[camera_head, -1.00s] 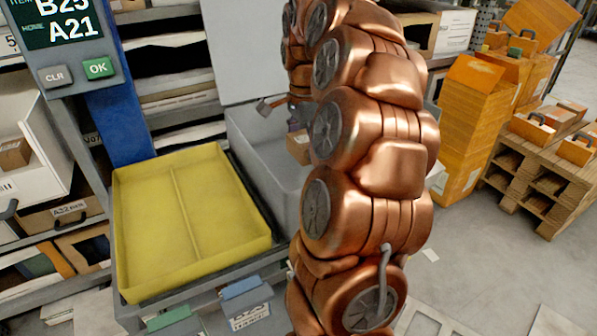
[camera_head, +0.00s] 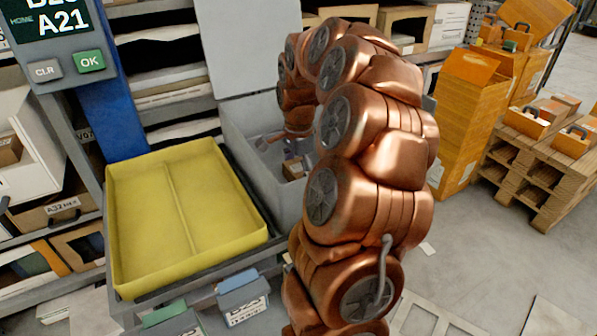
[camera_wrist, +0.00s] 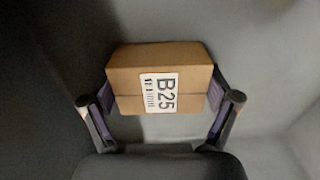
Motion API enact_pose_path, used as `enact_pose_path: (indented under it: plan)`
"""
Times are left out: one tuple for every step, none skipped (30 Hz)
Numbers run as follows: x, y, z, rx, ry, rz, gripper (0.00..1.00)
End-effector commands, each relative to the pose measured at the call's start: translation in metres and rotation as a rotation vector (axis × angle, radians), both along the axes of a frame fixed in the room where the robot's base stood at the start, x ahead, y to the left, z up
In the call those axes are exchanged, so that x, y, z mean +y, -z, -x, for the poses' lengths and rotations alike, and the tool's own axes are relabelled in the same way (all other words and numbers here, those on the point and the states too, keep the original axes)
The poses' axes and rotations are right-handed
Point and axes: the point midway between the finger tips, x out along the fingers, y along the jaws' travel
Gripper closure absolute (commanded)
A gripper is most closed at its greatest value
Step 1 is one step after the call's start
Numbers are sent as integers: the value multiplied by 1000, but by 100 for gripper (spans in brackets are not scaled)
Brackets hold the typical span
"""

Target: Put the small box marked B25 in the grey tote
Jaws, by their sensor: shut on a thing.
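The small brown cardboard box (camera_wrist: 128,65) with a white label reading B25 is between the two fingers of my gripper (camera_wrist: 160,97) in the wrist view. Both finger pads touch its sides, so my gripper is shut on it. Grey tote walls surround it in that view. In the head view, the box (camera_head: 293,168) and my gripper (camera_head: 290,150) are down inside the grey tote (camera_head: 262,185), below its rim, partly hidden by my copper arm. I cannot tell whether the box touches the tote floor.
A shallow yellow tray (camera_head: 215,252) with a divider stands left of the tote, empty. A blue post with a screen and a green OK button (camera_head: 90,61) rises behind it. Orange cartons (camera_head: 465,110) and a wooden pallet (camera_head: 535,180) stand at the right, beyond open floor.

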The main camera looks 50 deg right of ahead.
Motion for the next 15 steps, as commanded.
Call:
enact_pose_path:
  plan:
    - [0,0,0,-1,0,1,49]
    - [0,-1,0,-1,0,1,49]
    - [0,-1,0,-1,0,1,49]
    - [0,-1,0,-1,0,1,49]
    - [0,-1,0,0,0,1,49]
    - [0,0,0,0,0,1,49]
    - [0,1,0,0,0,1,49]
    - [0,2,0,0,0,1,49]
    - [0,3,0,0,0,1,49]
    - [0,4,0,0,0,1,49]
    - [0,3,0,0,0,1,10]
    - [0,3,0,0,-1,1,6]
    - [0,2,0,0,-1,1,3]
    - [0,2,0,0,-1,1,0]
    - [0,2,0,0,-1,1,0]
